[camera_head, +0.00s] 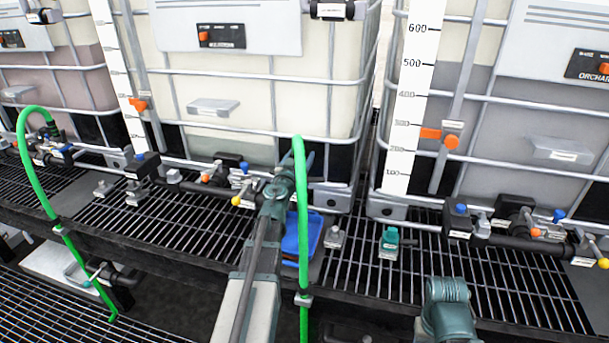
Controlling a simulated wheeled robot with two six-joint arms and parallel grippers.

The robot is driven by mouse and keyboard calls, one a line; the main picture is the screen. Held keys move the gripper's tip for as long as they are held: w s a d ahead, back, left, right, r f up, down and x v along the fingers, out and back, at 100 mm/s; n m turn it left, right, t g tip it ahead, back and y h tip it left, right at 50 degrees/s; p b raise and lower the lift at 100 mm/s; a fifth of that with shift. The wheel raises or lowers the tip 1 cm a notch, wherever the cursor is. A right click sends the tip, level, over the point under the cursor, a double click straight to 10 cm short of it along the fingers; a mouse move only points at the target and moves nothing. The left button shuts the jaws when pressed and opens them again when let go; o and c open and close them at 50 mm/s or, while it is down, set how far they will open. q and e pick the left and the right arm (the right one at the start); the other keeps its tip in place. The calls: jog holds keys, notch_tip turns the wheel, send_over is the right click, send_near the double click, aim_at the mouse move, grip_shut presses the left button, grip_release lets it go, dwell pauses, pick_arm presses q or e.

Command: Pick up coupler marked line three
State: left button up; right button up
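No label reading line three is legible, so I cannot tell which coupler it is. A green hose (303,215) rises in the middle and bends over at its top, beside my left gripper (296,172). My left gripper is among the valve fittings in front of the middle tank. Its fingers overlap the hose end and dark fittings, so I cannot tell whether it is open or holds anything. A teal fitting (389,243) with a white tag stands on the grating to the right, apart from the gripper. Of my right arm only a teal link shows at the bottom; its gripper is out of view.
Caged tanks (250,90) stand behind the grating (360,270). A second green hose (50,200) arches at left. A blue tray (303,238) lies behind the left arm. A small grey fitting (335,237) stands beside it. Valves (520,228) with coloured knobs line the right.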

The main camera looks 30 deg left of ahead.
pick_arm(q)
jog(key=shift+s+a, duration=0.15)
grip_shut()
dwell(0.5)
notch_tip(320, 180, up, 10)
jog(key=p, duration=1)
